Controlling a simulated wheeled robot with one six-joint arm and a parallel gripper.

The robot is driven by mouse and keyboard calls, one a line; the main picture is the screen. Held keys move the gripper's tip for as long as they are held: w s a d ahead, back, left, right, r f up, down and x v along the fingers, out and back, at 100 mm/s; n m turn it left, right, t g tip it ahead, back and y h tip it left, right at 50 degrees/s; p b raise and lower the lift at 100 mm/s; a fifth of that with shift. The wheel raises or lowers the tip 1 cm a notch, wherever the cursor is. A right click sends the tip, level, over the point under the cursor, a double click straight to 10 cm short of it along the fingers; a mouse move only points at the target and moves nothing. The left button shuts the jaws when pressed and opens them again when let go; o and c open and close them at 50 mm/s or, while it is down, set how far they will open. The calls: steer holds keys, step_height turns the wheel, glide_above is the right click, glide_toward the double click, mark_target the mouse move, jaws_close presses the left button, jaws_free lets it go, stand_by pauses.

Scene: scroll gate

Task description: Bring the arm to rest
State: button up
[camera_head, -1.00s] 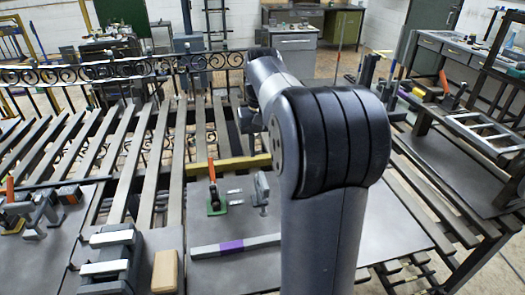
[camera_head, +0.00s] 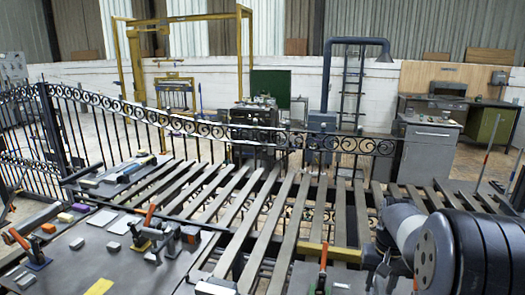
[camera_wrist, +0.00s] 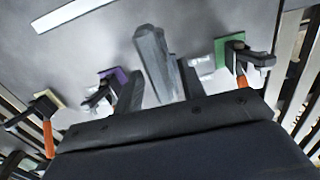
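My arm stands at the right edge of the head view, bent with its dark banded joint low in the corner. My gripper (camera_wrist: 158,88) shows in the wrist view as dark fingers at the front of a wide dark body. A grey upright piece (camera_wrist: 152,55) shows between or just beyond the fingers; I cannot tell whether it is held. In the head view the gripper is mostly hidden by the arm. A green-based clamp with an orange handle (camera_wrist: 230,52) is to its right in the wrist view, apart from it.
The slatted bench (camera_head: 262,235) fills the middle, with a scroll-topped iron gate (camera_head: 215,128) behind it. Orange-handled clamps (camera_head: 148,232) and small blocks lie on the left plate. A yellow bar (camera_head: 330,252) lies near the arm. A grey cabinet (camera_head: 425,160) stands back right.

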steer(key=shift+r, duration=0.1)
stand_by(0.5)
step_height(320, 180, up, 11)
step_height(320, 180, down, 10)
steer(key=shift+f, duration=0.65)
steer(key=m, duration=0.1)
steer(key=m+b, duration=0.1)
steer(key=m, duration=0.3)
steer(key=shift+s+d+r+b, duration=0.15)
steer(key=shift+d+b, duration=0.15)
steer(key=shift+a, duration=0.1)
